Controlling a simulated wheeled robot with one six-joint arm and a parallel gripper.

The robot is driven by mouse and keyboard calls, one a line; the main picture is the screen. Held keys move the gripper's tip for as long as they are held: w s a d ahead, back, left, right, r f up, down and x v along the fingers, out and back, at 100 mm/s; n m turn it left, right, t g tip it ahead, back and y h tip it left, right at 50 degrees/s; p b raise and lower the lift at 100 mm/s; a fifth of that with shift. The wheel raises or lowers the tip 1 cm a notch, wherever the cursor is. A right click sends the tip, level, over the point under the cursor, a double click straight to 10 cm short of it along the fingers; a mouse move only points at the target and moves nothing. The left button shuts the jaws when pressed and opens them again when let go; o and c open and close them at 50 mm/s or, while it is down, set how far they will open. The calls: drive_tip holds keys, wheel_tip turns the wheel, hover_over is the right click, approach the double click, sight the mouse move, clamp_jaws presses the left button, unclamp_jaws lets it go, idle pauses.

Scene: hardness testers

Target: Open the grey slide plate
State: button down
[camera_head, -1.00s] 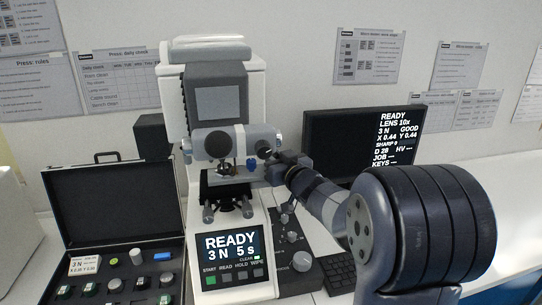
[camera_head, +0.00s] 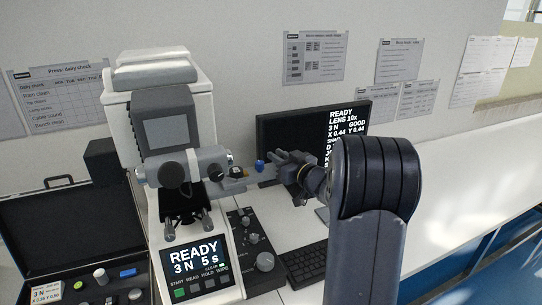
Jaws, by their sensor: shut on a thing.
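The tester (camera_head: 165,125) stands left of centre, a white body with a grey head. I cannot clearly make out the grey slide plate.
A control panel with knobs (camera_head: 264,261) is beside the tester's lit display (camera_head: 196,251). A monitor (camera_head: 290,125) and keyboard (camera_head: 305,262) stand to the right. An open dark case (camera_head: 60,225) lies at left. The white bench is clear farther right.

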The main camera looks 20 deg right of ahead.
drive_tip(key=c, duration=1.3)
unclamp_jaws()
drive_tip(key=shift+c, duration=0.2)
drive_tip(key=shift+s, duration=0.1)
drive_tip(key=b+v, duration=0.2)
drive_tip(key=v, duration=0.8)
drive_tip(key=shift+s, duration=0.3)
drive_tip(key=shift+d, duration=0.1)
drive_tip(key=p+x, duration=0.2)
drive_tip(key=x, duration=0.8)
drive_tip(key=shift+w, duration=0.35)
drive_tip(key=shift+w+a+f, duration=0.1)
drive_tip(key=shift+a, duration=0.55)
